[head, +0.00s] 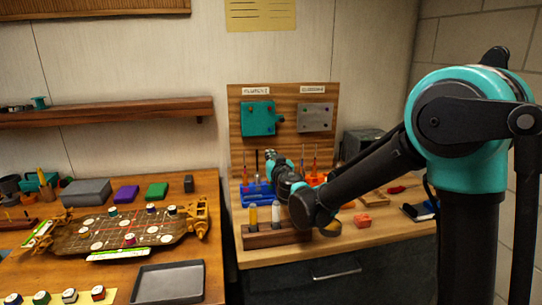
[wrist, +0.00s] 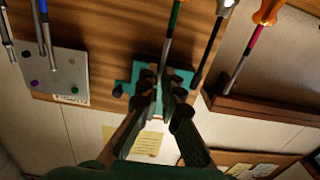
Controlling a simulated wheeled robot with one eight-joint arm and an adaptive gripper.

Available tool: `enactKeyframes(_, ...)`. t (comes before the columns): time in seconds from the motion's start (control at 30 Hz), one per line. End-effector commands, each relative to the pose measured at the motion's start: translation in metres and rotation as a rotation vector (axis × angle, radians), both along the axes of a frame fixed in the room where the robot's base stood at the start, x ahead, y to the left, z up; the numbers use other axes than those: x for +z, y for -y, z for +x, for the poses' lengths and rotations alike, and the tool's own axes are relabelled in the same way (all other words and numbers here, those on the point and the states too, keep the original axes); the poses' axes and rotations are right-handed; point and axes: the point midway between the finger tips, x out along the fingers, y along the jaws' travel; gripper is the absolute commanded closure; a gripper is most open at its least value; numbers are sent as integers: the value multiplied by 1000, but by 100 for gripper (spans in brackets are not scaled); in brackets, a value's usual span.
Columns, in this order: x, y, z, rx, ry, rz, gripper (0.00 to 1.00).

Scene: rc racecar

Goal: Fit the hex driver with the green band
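In the wrist view a driver with a green band (wrist: 174,26) reaches down from the top edge, its lower end between or just behind my fingertips. I cannot tell whether they touch it. My gripper (wrist: 163,84) has its two fingers apart with a narrow gap. In the head view my gripper (head: 270,157) is beside the blue rack (head: 254,197), in front of the upright wooden board (head: 285,97). A teal plate (head: 257,119) and a grey plate (head: 314,117) are fixed on the board. The teal plate (wrist: 185,75) lies behind my fingers in the wrist view.
Close by are a dark driver (wrist: 209,45), a magenta-banded driver with an orange handle (wrist: 265,12) and a blue one (wrist: 43,22). A wooden block (head: 275,237) with upright pieces stands at the bench front. The car chassis (head: 120,228) lies on the left table.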

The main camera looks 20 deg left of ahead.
Motion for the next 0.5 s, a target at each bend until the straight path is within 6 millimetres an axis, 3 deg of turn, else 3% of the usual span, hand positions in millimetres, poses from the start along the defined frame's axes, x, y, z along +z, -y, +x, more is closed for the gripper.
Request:
enactKeyframes(0.03,-2,1,-1,-1,-1,2,100)
enactKeyframes(0.27,-3,1,0,-1,-2,1,71)
enactKeyframes(0.5,-3,1,-1,-1,-2,1,71)
